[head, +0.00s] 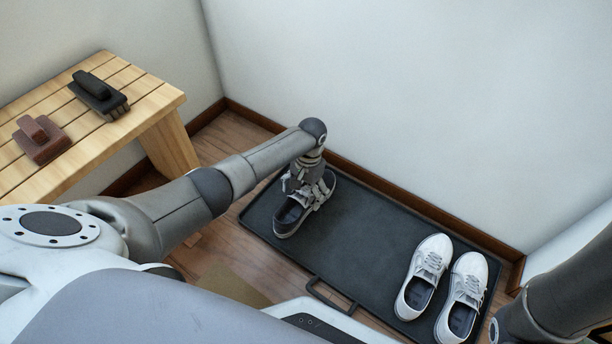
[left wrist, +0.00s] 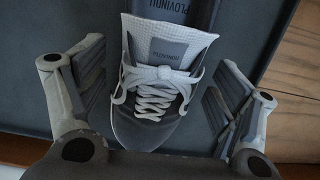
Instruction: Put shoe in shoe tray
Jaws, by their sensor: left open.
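A dark grey shoe (head: 289,216) with a pale tongue and laces rests in the left part of the black shoe tray (head: 365,235). My left gripper (head: 309,193) is over the laced end of this shoe and hides part of it. In the left wrist view, the shoe (left wrist: 150,130) lies between the two spread fingers of the gripper (left wrist: 160,78), with a gap on each side. The tray floor (left wrist: 60,30) shows around it. My right gripper is out of view; only part of that arm shows at the lower right.
A pair of white shoes (head: 424,275) stands at the tray's right end. The tray's middle is bare. Walls close in behind and at the right. A wooden bench (head: 160,105) at the left holds a black brush (head: 98,94) and a brown brush (head: 40,138).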

